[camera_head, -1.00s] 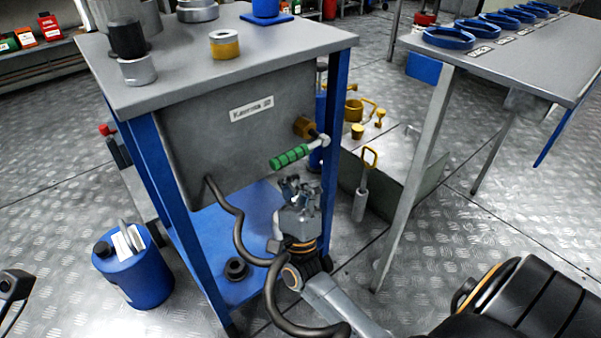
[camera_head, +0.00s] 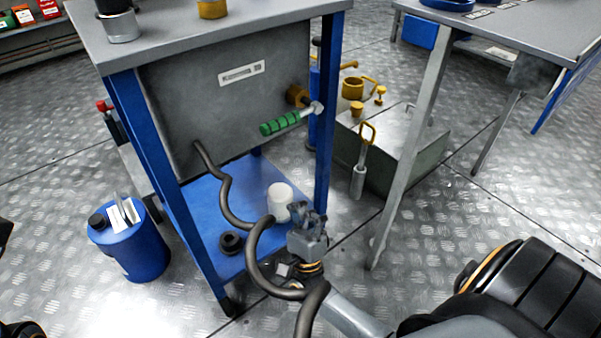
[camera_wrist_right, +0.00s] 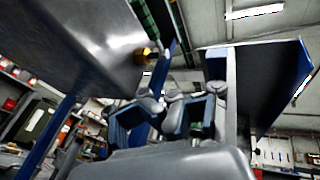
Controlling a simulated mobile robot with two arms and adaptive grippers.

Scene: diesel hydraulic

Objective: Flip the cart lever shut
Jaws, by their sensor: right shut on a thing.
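The cart lever has a green ribbed grip (camera_head: 281,123) and a metal arm that meets a brass fitting (camera_head: 297,95) on the cart's grey side panel. It slants up to the right in the head view. In the wrist view the green grip (camera_wrist_right: 148,18) is at the top, apart from my fingers. My right gripper (camera_head: 308,215) is below the lever, by the cart's lower shelf, not touching the lever. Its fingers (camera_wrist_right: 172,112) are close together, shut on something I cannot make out. My left gripper does not show clearly; only dark parts cross the left edge.
The cart has a grey top (camera_head: 200,45), blue legs and a blue lower shelf (camera_head: 205,195). A white cylinder (camera_head: 279,203) stands behind my right gripper. A black hose (camera_head: 228,205) loops before my arm. A blue canister (camera_head: 130,245) stands left; a second table (camera_head: 500,30) is right.

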